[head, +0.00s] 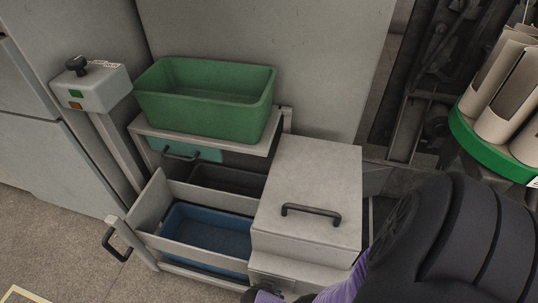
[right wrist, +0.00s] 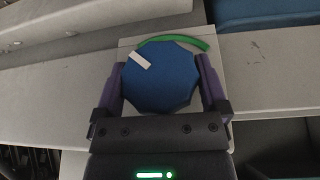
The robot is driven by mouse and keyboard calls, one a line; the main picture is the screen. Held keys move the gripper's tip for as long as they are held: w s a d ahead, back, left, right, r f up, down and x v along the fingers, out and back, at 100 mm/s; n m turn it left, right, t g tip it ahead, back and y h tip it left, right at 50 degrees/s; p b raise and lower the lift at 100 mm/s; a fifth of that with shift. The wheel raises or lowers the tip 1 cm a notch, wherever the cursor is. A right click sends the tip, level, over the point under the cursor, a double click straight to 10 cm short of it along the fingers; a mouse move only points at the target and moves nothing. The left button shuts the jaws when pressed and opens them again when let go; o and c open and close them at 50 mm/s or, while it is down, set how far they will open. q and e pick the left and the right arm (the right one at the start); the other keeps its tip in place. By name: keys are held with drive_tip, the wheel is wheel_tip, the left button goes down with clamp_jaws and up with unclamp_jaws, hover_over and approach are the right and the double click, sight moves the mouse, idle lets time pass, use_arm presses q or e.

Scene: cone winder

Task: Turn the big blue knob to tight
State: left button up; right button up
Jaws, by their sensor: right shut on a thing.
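The big blue knob (right wrist: 162,82) is a many-sided blue disc in the right wrist view, on a pale plate (right wrist: 216,70). A white pointer mark (right wrist: 141,61) on its face points to the upper left. A green arc (right wrist: 180,40) on the plate runs along the knob's top and upper right; the mark points just left of the arc's left end. My right gripper (right wrist: 162,85) is shut on the knob, with a purple finger on each side. In the head view my right arm covers the lower right, and I cannot make out the knob there. My left gripper is out of view.
In the head view, a green bin (head: 205,115) stands on a shelf, above an open drawer holding a blue bin (head: 205,232). A grey box with a black handle (head: 310,180) is beside them. A control box (head: 90,90) is at left, a green cone carrier (head: 490,150) at right.

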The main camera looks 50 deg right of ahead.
drive_tip(key=shift+s+t+y+p, duration=0.1)
drive_tip(key=shift+t+y+p, duration=0.2)
drive_tip(key=shift+t, duration=0.6)
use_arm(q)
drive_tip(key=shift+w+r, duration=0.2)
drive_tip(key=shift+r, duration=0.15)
use_arm(e)
drive_tip(key=shift+m+t+y, duration=0.4)
drive_tip(key=shift+t, duration=0.4)
drive_tip(key=o, duration=0.9)
use_arm(q)
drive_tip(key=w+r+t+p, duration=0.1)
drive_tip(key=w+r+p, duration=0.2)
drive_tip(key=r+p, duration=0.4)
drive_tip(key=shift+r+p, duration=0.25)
drive_tip(key=shift+p, duration=0.55)
use_arm(e)
drive_tip(key=v, duration=0.9)
drive_tip(key=shift+s+r, duration=0.3)
drive_tip(key=shift+s, duration=0.05)
drive_tip(key=shift+a, duration=0.1)
